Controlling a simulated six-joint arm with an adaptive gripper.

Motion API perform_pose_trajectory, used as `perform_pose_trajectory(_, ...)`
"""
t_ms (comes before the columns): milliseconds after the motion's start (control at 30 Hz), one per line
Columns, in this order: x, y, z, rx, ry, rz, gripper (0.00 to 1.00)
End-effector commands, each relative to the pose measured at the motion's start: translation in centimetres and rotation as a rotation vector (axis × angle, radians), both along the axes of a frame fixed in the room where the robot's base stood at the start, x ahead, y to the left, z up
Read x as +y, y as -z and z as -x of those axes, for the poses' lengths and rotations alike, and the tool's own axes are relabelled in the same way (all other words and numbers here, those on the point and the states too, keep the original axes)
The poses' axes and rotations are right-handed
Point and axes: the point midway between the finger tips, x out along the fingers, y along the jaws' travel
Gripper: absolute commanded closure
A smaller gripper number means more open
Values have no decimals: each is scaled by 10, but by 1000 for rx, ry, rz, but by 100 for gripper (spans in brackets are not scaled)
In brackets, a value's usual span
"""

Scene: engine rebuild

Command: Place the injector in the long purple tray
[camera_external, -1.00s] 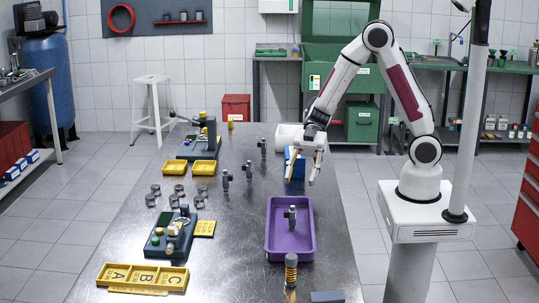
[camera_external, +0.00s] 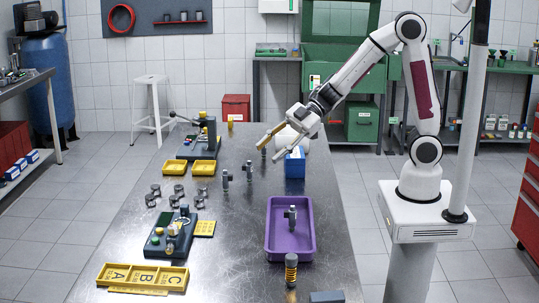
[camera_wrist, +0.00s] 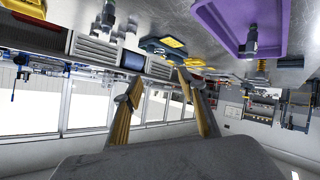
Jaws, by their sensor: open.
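The long purple tray (camera_external: 270,250) lies on the right side of the metal table. A small grey injector-like part (camera_external: 292,214) stands upright in it, with clear space around it. Similar grey parts stand on the table left of the tray, at the front (camera_external: 226,180) and behind it (camera_external: 249,172). Another, farther back, is partly hidden by a finger. My gripper (camera_external: 268,151) is open and empty, above the table well behind the tray. In the wrist view my fingers (camera_wrist: 158,84) are apart; the tray (camera_wrist: 212,25) and its part (camera_wrist: 250,40) show at upper right.
A blue box (camera_external: 295,168) and a white cylinder stand near my gripper.

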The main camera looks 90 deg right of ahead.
Motion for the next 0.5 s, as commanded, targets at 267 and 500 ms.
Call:
perform_pose_trajectory(267,-60,-44,-4,-47,304,99,59)
perform_pose_trajectory(500,-107,-69,23,-16,544,132,59)
